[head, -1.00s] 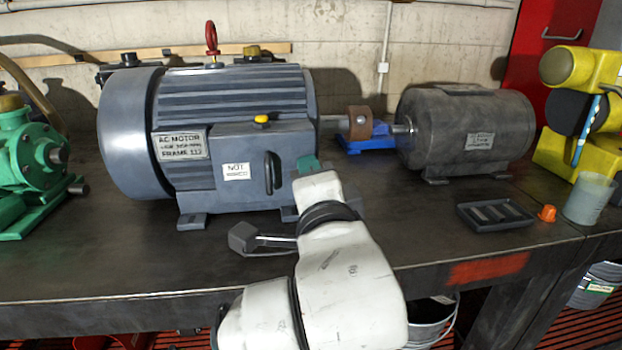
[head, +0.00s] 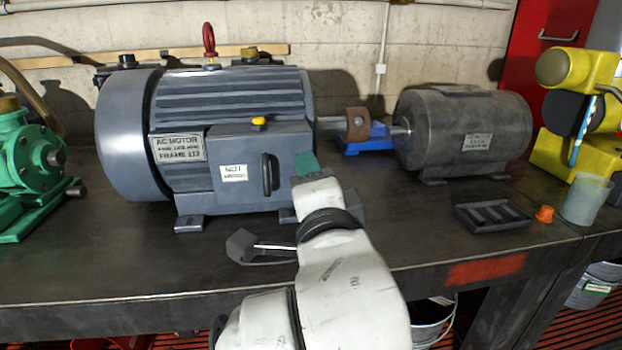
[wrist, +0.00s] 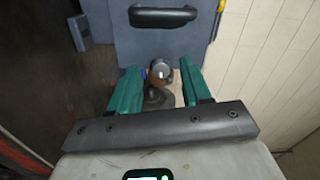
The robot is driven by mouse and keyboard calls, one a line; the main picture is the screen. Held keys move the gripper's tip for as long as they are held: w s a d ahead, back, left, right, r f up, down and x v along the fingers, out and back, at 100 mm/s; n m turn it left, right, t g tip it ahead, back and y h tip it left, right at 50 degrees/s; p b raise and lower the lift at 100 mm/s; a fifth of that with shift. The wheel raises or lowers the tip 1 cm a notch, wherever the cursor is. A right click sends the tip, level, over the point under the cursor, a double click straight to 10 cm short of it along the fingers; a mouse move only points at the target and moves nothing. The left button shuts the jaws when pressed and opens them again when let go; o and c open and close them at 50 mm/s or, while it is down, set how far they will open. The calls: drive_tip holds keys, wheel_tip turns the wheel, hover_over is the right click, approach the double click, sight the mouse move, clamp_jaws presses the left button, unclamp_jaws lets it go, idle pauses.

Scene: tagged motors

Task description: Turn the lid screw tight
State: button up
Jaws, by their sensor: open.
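The grey terminal box (head: 235,185) on the front of the large AC motor (head: 225,100) carries a black handle and a white label. The handle (wrist: 162,16) shows at the top of the wrist view. My gripper (wrist: 160,82) is open, its two green fingers apart beside the box's right edge.
A brown coupling (head: 357,124) over a blue base joins the motor to a dark second motor (head: 460,130). A black tray (head: 492,215), an orange cap (head: 544,214) and a cup (head: 587,199) stand at right. A green pump (head: 30,165) is at left.

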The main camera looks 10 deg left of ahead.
drive_tip(key=v, duration=1)
drive_tip(key=s+d+f+n+g+h, duration=0.2)
drive_tip(key=d+f+n+g, duration=0.1)
drive_tip(key=d+f, duration=0.65)
drive_tip(key=s+d+f+n+g+h, duration=0.2)
drive_tip(key=d+f+g, duration=0.3)
drive_tip(key=f, duration=0.7)
drive_tip(key=s+d+f+n+g+h, duration=0.2)
drive_tip(key=s+d+f+n, duration=0.1)
drive_tip(key=d+f, duration=0.7)
drive_tip(key=s+d+f+n+g+p, duration=0.1)
drive_tip(key=s+d+f+n+g, duration=0.15)
drive_tip(key=s+f, duration=0.5)
drive_tip(key=s+d+f+n+g, duration=0.25)
drive_tip(key=s+f+g, duration=0.2)
drive_tip(key=s, duration=0.55)
wheel_tip(320, 180, up, 16)
drive_tip(key=m+p, duration=0.1)
drive_tip(key=p, duration=1.5)
drive_tip(key=shift+w+d+t+y, duration=0.2)
drive_tip(key=shift+t+y, duration=0.1)
drive_tip(key=shift+y, duration=0.1)
